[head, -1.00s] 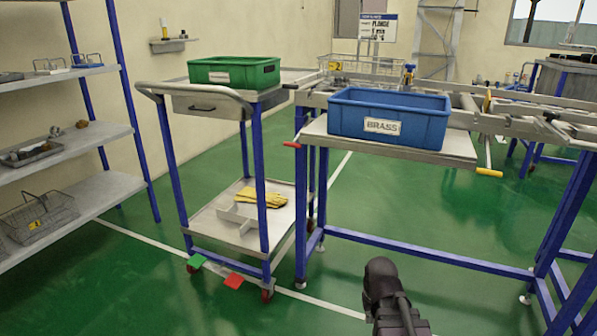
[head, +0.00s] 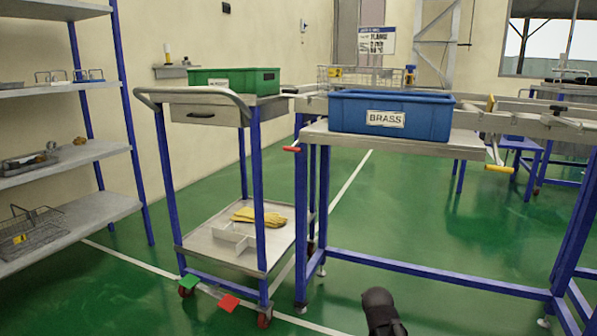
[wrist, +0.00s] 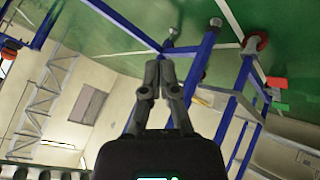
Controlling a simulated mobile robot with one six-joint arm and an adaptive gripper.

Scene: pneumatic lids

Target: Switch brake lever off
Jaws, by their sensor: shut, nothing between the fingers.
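A green pedal (head: 189,282) and a red pedal (head: 229,302) sit low at the front of the trolley (head: 222,246), near its wheels. No label shows which one is the brake lever. In the wrist view, the red pedal (wrist: 277,82) and green pedal (wrist: 281,106) are at the right, apart from my fingers. A red-ended handle (head: 291,149) and a yellow-ended handle (head: 499,168) stick out from the bench. My gripper (wrist: 158,70) has its fingers together and holds nothing. A dark part of my arm shows at the bottom of the head view.
The blue BRASS bin (head: 388,114) stands on the bench shelf (head: 460,145). The green bin (head: 233,81) is on the trolley top, and yellow gloves (head: 260,216) lie on its lower shelf. Shelving (head: 75,218) stands at left. Green floor (head: 390,215) is clear under the bench.

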